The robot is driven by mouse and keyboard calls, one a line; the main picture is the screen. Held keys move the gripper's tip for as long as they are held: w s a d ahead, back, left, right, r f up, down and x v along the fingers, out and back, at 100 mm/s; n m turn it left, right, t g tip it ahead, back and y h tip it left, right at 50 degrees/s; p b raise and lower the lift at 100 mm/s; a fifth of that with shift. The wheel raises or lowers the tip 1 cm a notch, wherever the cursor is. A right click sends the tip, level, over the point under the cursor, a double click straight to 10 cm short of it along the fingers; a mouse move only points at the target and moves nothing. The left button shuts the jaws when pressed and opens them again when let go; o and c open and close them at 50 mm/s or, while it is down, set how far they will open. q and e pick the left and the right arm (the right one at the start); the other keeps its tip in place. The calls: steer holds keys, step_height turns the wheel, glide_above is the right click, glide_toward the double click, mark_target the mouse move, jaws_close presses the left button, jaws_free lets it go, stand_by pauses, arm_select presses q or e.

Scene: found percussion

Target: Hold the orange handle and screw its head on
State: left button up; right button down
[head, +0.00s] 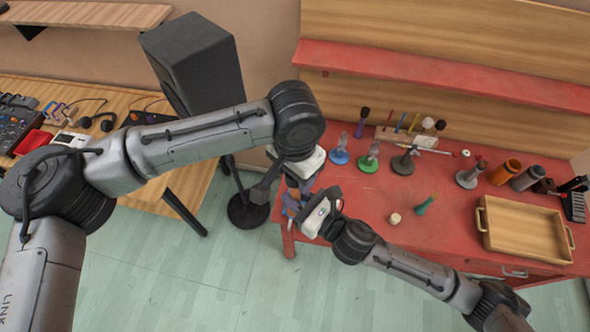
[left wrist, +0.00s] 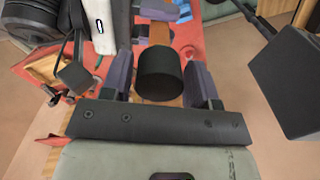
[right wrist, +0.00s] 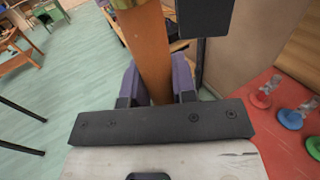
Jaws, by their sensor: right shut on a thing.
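The orange handle (right wrist: 152,50) is between the purple fingers of my right gripper (right wrist: 158,88), which is shut on it. The handle also shows in the left wrist view (left wrist: 160,33), beyond a black cylindrical head (left wrist: 160,74). The head is in line with the handle's end; whether the two are threaded together is hidden. My left gripper (left wrist: 162,82) has its fingers on either side of the head, apart, with a slim gap at the left. In the head view my right gripper (head: 291,204) is just below my left gripper (head: 294,183), off the red table's left corner.
The red table (head: 350,215) holds several stands, a cream knob (head: 394,218), a teal handle (head: 427,204) and a wooden tray (head: 520,235). A black speaker (head: 195,65) stands close behind my left arm. Open floor lies below the grippers.

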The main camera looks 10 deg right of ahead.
arm_select(q)
steer(key=shift+o, duration=1.4)
step_height(320, 180, up, 12)
steer(key=shift+f, duration=0.1)
